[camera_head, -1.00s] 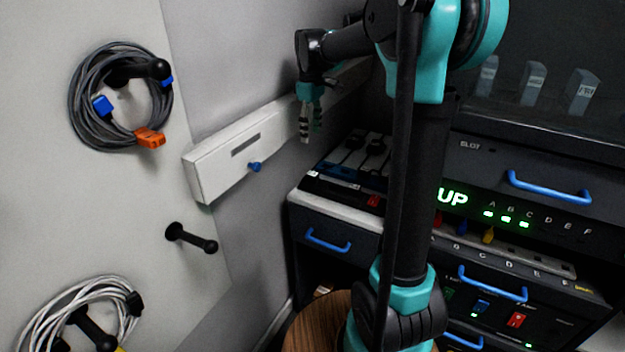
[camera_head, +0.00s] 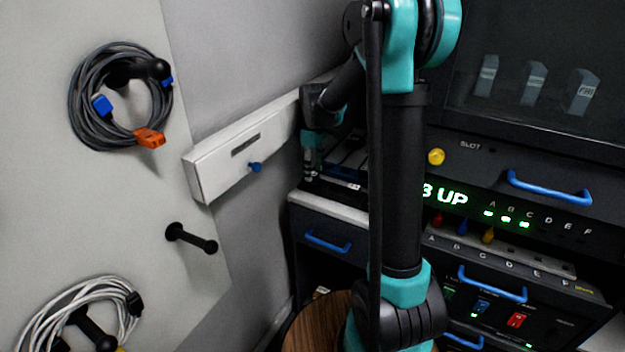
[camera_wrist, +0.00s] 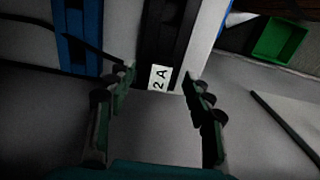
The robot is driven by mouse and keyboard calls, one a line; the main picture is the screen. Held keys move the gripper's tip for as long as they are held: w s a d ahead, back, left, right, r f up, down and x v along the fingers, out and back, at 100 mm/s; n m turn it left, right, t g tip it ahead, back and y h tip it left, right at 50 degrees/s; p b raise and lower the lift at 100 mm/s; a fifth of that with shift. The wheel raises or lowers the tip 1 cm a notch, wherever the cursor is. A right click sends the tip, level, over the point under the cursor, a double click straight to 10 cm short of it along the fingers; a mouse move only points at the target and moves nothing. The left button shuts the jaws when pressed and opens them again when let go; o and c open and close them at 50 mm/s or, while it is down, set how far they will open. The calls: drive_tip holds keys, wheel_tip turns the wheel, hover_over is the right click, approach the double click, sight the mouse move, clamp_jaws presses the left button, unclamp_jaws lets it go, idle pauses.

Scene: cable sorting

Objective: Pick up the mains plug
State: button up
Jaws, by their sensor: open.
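My gripper (camera_head: 308,174) points down at the left end of the dark bench top, beside the white wall box. In the wrist view my gripper (camera_wrist: 155,82) has its two fingers apart. Between and beyond the fingertips is a dark strip (camera_wrist: 160,40) with a white tag (camera_wrist: 159,78) that reads "2A". Nothing is clearly held between the fingers. I cannot make out the mains plug for certain in either view. My arm hides part of the bench top in the head view.
A grey cable coil (camera_head: 88,115) and a white cable coil (camera_head: 52,312) hang on the panel. A green bin (camera_wrist: 280,40) shows in the wrist view.

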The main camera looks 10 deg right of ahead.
drive_tip(key=shift+f, duration=0.8)
drive_tip(key=shift+c, duration=0.3)
clamp_jaws()
drive_tip(key=shift+r, duration=0.15)
wheel_tip(320, 180, up, 23)
idle(0.7)
drive_tip(key=shift+r, duration=0.1)
